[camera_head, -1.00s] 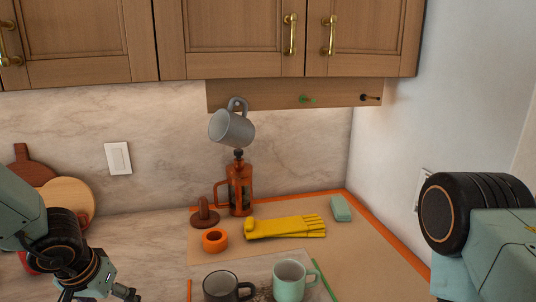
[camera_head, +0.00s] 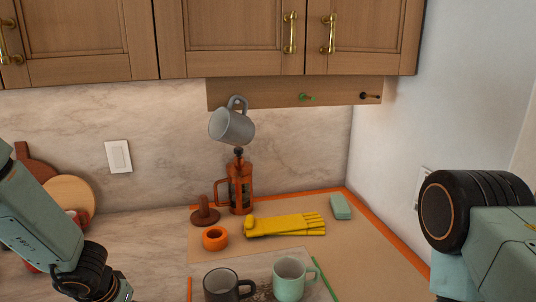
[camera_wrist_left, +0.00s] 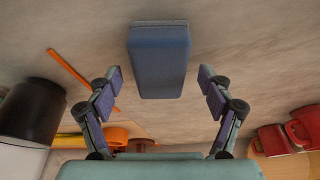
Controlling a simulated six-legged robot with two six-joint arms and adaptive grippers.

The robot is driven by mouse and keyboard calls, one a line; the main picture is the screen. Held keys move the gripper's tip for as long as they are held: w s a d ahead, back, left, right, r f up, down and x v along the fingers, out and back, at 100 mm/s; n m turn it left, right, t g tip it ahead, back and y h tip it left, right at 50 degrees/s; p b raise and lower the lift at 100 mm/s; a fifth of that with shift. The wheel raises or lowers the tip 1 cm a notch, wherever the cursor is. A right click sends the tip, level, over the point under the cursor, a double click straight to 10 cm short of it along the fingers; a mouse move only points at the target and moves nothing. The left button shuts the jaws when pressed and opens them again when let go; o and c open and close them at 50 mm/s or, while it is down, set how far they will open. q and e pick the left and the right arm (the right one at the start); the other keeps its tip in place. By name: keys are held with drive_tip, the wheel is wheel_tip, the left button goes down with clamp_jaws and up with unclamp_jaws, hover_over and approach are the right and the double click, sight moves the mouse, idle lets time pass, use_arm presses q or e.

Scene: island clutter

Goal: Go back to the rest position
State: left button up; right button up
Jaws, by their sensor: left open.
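My left gripper (camera_wrist_left: 159,76) is open in the left wrist view, its two fingers wide apart. A blue block (camera_wrist_left: 160,58) shows between and beyond the fingertips, and neither finger touches it. In the head view my left arm comes in at the lower left, and its fingers are out of frame below. My right arm shows at the right edge of the head view; its gripper is not in view.
A grey mug (camera_head: 232,127) hangs on the wall rail (camera_head: 285,96). Below are an orange French press (camera_head: 240,188), an orange ring (camera_head: 215,238), yellow gloves (camera_head: 285,226), a dark mug (camera_head: 222,285) and a mint mug (camera_head: 290,280). Round boards (camera_head: 70,194) lean at left.

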use_arm(q)
drive_tip(key=shift+x, duration=1)
drive_tip(key=shift+w+r+p, duration=0.2)
drive_tip(key=shift+r+p, duration=0.65)
drive_tip(key=shift+r, duration=0.15)
drive_tip(key=shift+d+f, duration=0.1)
drive_tip(key=shift+f, duration=0.1)
drive_tip(key=shift+s+b, duration=0.15)
drive_tip(key=shift+b, duration=0.3)
